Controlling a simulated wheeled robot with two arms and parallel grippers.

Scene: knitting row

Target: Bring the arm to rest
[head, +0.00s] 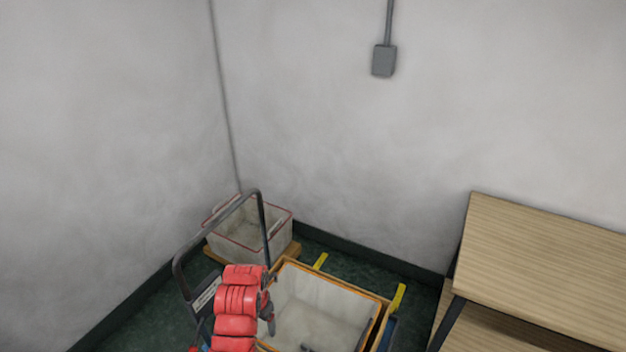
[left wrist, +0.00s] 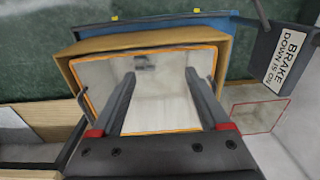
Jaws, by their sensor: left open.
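My left arm, with red segments, comes up from the bottom of the head view. Its dark left gripper (head: 269,314) is at the left edge of an orange-rimmed bin (head: 375,322). In the left wrist view the left gripper (left wrist: 160,76) has its two fingers wide apart with nothing between them, above the pale inside of the orange-rimmed bin (left wrist: 165,131). A small dark item (left wrist: 145,62) lies in the bin; what it is I cannot tell. My right gripper is in neither view.
A cart handle (head: 220,228) stands close to my left arm. A red-rimmed bin (head: 262,232) sits in the wall corner. A wooden table (head: 545,255) is at the right. A "BRAKE DOWN IS ON" sign (left wrist: 285,62) is beside the bin.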

